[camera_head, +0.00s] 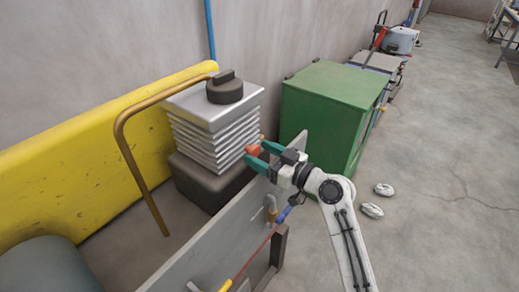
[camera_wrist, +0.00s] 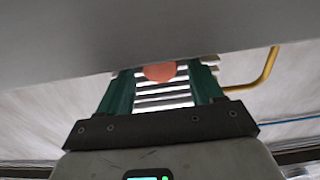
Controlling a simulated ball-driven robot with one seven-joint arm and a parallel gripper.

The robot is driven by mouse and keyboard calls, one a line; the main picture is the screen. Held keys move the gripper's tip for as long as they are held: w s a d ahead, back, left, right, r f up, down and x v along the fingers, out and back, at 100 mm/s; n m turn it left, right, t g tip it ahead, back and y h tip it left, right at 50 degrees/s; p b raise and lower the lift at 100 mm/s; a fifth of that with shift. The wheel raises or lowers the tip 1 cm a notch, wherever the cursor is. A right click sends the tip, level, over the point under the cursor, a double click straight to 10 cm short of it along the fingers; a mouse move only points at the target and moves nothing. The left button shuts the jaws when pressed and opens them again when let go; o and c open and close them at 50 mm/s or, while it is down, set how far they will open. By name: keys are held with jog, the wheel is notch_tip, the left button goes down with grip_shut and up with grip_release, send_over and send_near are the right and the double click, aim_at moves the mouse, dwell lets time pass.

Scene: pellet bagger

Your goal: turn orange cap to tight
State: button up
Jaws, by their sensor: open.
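The orange cap (camera_head: 252,150) shows in the head view at the tips of my gripper (camera_head: 261,156), in front of a ribbed metal block (camera_head: 212,130). In the wrist view the orange cap (camera_wrist: 160,72) sits between the two green fingers of my gripper (camera_wrist: 162,85). The fingers are open, one on each side of it; I cannot tell whether either touches it. A grey panel (camera_wrist: 150,30) covers the top of the wrist view and hides the upper part of the cap.
A grey upright panel (camera_head: 215,245) stands close under my gripper. A green cabinet (camera_head: 325,105) is behind it to the right. A bent brown pipe (camera_head: 125,135) and a yellow barrier (camera_head: 75,165) are at left. Open floor (camera_head: 440,180) lies at right, with two pale objects (camera_head: 372,210) on it.

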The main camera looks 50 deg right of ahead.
jog(key=shift+w, duration=0.55)
